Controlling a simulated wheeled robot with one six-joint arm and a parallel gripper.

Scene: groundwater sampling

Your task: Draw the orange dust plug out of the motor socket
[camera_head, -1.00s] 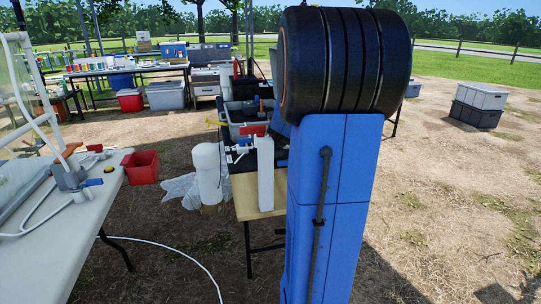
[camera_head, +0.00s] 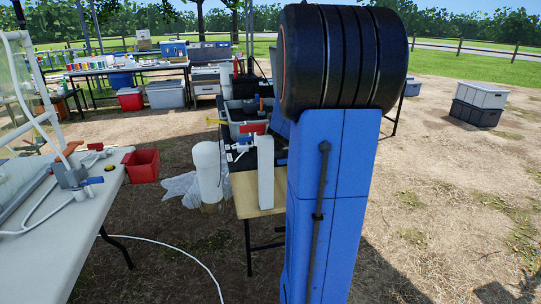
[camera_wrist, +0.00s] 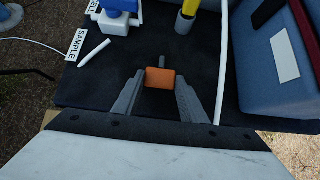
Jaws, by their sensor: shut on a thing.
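The orange dust plug (camera_wrist: 160,78) shows in the wrist view as a small orange block. My gripper (camera_wrist: 161,82) is shut on it, with one grey finger on each side. A short grey piece (camera_wrist: 163,60) shows just beyond the plug. I cannot tell whether it belongs to the motor socket or whether the plug still touches it. In the head view my arm hides the gripper and plug.
A dark mat lies below, with a SAMPLE label (camera_wrist: 76,45) and a white pen-like stick (camera_wrist: 94,53). A blue-and-white fitting (camera_wrist: 118,15) and a yellow-ended tube (camera_wrist: 187,18) stand beyond. A white hose (camera_wrist: 222,65) and a blue box (camera_wrist: 270,85) are at right.

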